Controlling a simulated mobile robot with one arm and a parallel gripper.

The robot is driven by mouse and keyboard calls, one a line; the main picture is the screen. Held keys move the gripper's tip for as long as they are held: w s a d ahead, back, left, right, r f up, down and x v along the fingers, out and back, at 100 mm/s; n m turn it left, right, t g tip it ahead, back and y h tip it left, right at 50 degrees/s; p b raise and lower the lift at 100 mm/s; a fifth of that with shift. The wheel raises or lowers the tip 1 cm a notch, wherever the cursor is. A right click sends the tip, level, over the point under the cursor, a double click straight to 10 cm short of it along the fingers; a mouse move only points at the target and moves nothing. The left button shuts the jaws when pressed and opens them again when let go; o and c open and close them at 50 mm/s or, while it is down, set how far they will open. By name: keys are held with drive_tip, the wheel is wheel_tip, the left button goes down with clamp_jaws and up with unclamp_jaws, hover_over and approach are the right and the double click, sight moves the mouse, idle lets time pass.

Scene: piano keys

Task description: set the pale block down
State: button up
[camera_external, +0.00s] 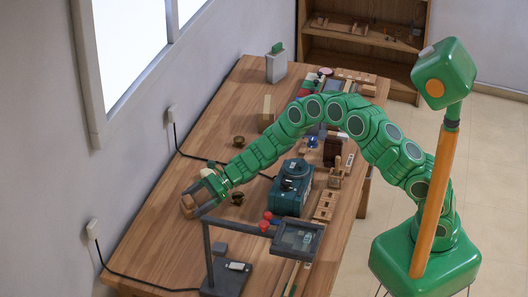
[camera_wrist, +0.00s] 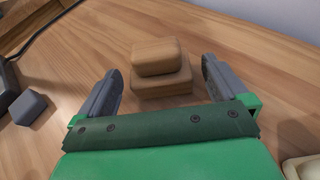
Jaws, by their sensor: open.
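In the wrist view a pale tan block (camera_wrist: 157,55) with rounded edges rests on top of a second, wider wooden block (camera_wrist: 162,86), which sits on the wooden table (camera_wrist: 250,70). The upper block looks level. My gripper (camera_wrist: 161,66) is open, with one grey finger on each side of the stack and visible gaps between fingers and blocks. In the external view my gripper (camera_external: 201,198) is low over the table's left side, beside the small brown stack (camera_external: 187,204). The two blocks are hard to separate there.
A blue-grey cube (camera_wrist: 29,107) lies left of the gripper. A pale object (camera_wrist: 302,168) is cut off at lower right. The wall borders the table's left side.

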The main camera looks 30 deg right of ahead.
drive_tip(key=v, duration=0.8)
drive_tip(key=shift+d+r, duration=0.1)
drive_tip(key=shift+d, duration=0.2)
drive_tip(key=shift+d+r, duration=0.15)
drive_tip(key=shift+d, duration=0.1)
